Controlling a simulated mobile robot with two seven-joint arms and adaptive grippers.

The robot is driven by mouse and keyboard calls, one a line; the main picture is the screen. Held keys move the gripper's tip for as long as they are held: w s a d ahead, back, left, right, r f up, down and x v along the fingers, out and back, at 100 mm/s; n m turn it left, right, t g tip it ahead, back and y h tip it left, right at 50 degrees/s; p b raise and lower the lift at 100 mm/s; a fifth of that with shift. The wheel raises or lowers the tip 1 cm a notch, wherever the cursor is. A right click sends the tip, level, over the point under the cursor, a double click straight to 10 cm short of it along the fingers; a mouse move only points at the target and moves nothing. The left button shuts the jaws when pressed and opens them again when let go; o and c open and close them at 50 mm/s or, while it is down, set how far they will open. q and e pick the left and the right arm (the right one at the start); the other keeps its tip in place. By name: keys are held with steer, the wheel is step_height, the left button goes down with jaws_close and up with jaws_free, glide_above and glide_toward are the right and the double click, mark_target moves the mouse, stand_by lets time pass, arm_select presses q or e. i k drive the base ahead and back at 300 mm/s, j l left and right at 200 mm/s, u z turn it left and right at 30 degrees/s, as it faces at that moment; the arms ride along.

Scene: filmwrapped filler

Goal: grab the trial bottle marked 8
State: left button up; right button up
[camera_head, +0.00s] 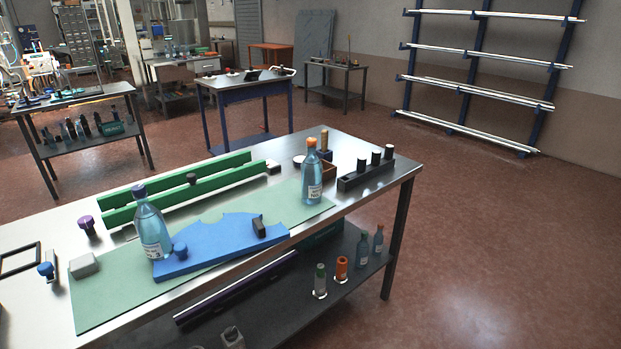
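Two clear blue bottles stand upright on the steel workbench (360,203). The bottle with a dark blue-purple cap (150,222) stands at the left by the blue plate; its white label carries a digit that looks like 3 or 8, too small to be sure. The bottle with an orange cap (311,172) stands farther right at the back edge of the green mat; its label is too small to read. Neither gripper is in view.
The blue plate (215,245) lies on the green mat (110,298). Green rails (190,187) run behind it. A grey block (84,265) and knobs lie left. Open floor lies to the right.

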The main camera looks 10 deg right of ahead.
mark_target(312, 167)
steer(key=u, duration=0.3)
steer(key=i+l+u, duration=0.1)
steer(key=l+u, duration=0.2)
steer(key=l, duration=0.15)
steer(key=l+u, duration=0.55)
steer(key=l, duration=0.85)
steer(key=l+u, duration=0.1)
steer(key=l, duration=2.25)
